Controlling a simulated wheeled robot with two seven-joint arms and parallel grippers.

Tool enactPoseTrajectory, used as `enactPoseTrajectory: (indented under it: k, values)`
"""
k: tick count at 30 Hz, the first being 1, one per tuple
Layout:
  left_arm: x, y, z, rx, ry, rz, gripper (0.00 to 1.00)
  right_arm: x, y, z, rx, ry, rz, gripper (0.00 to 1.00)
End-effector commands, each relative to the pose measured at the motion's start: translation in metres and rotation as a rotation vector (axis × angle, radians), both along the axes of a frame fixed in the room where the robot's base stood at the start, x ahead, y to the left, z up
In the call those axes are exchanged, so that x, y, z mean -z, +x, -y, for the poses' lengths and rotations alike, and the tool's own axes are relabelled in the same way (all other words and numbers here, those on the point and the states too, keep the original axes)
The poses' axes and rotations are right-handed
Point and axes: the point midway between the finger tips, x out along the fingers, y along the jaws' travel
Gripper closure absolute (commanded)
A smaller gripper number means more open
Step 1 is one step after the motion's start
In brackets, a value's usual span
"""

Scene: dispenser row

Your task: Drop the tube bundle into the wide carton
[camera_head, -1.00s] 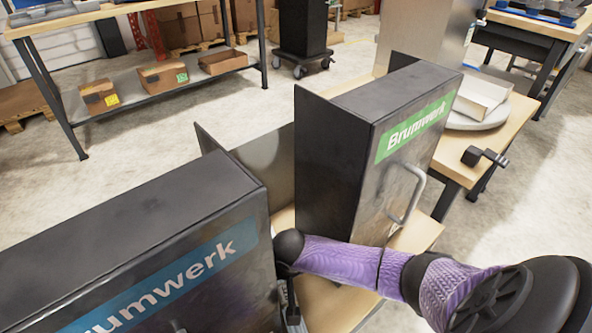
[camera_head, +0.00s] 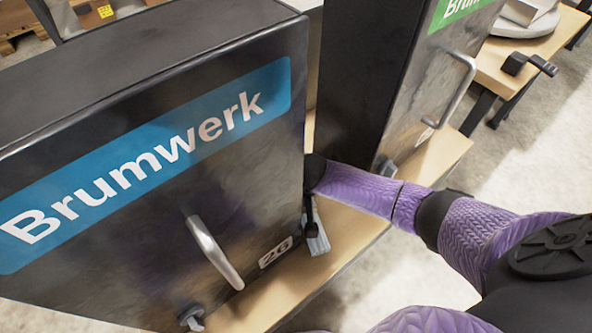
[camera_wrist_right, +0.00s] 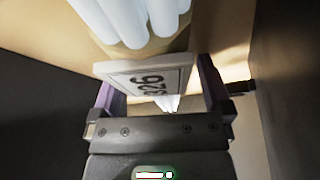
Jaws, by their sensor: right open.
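The tube bundle (camera_wrist_right: 140,22) shows as several white tubes at the top of the right wrist view, its far end cut off by the frame. The fingers are apart, one on each side of the plate, and I see no grip on the tubes. In the head view my right gripper (camera_head: 312,218) is low between the two dispensers, partly hidden by the blue-labelled one. My left gripper is out of view. I cannot identify the wide carton.
The blue-labelled Brumwerk dispenser (camera_head: 140,170) and the green-labelled one (camera_head: 410,85) flank my right arm closely. Each has a protruding handle. The wooden bench top (camera_head: 345,240) shows between them. A pale open tray (camera_head: 528,10) sits on a round plate at the upper right.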

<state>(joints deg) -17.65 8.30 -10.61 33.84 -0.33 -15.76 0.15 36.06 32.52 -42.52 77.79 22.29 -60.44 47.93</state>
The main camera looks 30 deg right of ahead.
Motion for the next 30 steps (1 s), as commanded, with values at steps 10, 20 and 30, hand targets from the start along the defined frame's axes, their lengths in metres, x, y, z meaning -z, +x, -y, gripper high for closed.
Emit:
enactPoseTrajectory:
  k: [10,20,30]
  values:
    - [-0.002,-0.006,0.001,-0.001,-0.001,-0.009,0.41,-0.002,0.001,0.0,0.001,0.001,0.002,0.34]
    - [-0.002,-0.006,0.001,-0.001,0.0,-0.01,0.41,-0.001,0.001,0.0,0.001,0.001,0.002,1.0]
    - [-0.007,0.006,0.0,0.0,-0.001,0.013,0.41,-0.009,-0.001,0.0,0.001,0.001,0.004,1.0]
